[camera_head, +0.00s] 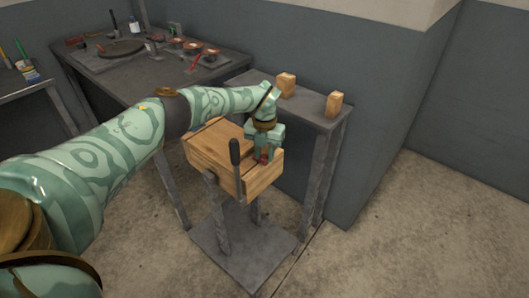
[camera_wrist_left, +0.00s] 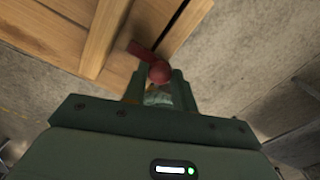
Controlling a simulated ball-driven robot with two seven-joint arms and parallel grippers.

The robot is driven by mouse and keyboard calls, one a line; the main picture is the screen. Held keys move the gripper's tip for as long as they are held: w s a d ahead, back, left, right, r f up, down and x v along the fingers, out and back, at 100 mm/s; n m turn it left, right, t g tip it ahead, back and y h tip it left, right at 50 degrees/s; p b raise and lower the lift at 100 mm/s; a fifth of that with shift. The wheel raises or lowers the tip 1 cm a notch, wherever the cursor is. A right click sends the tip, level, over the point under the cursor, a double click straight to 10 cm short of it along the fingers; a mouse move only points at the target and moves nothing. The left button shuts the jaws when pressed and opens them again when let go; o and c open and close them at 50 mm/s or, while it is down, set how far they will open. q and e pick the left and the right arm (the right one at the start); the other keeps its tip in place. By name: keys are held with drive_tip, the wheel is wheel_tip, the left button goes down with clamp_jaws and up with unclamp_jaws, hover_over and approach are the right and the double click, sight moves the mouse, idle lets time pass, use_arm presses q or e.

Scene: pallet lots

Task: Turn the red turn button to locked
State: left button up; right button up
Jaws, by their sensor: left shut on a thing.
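The red turn button (camera_wrist_left: 140,50) shows in the left wrist view as a flat red bar with a round red knob (camera_wrist_left: 160,72). It sits on a wooden box (camera_head: 213,163), near the box's right end; in the head view only a bit of red (camera_head: 264,158) shows under my gripper. My left gripper (camera_head: 262,154) reaches down over it from above. Its fingers (camera_wrist_left: 159,88) are shut on the knob in the left wrist view. The fingers hide part of the knob. My right gripper is in neither view.
A dark upright handle (camera_head: 235,153) stands at the box's front side, close to my gripper. The box rests on a grey metal stand (camera_head: 240,250). Behind it, a grey shelf (camera_head: 310,113) carries two wooden blocks (camera_head: 286,84). A cluttered workbench (camera_head: 150,85) stands at the back left.

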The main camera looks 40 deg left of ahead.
sight(265, 156)
use_arm(q)
drive_tip(key=o, duration=1)
wheel_tip(265, 156, up, 16)
drive_tip(key=p, duration=0.5)
drive_tip(key=shift+r, duration=0.15)
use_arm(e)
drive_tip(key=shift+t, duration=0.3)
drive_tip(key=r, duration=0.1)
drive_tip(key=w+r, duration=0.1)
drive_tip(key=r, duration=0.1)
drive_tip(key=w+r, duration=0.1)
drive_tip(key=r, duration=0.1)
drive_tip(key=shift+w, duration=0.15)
